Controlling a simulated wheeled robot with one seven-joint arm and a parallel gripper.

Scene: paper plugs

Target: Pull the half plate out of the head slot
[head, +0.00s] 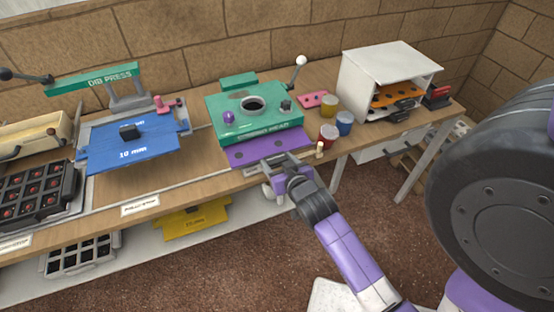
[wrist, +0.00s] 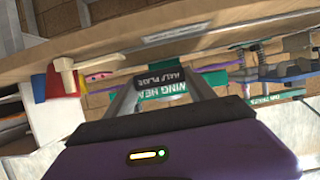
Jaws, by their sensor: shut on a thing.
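The half plate (head: 250,151) is a flat purple plate sticking out of the front of the green head block (head: 232,110) on the bench. How much of it lies inside the slot is hidden. My gripper (head: 279,163) is at the plate's front edge, right of its middle, and is shut on it. In the wrist view, turned over, my gripper's fingers (wrist: 160,93) close around a dark tab (wrist: 160,80) lettered "HALF PLATE". The green front of the head shows behind the tab.
Yellow, red and blue pots (head: 344,123) stand right of the head, with a small pale peg (head: 320,150) at the bench edge. A blue plate (head: 130,145) lies at the DIB PRESS on the left. A white open cabinet (head: 392,62) stands at the right.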

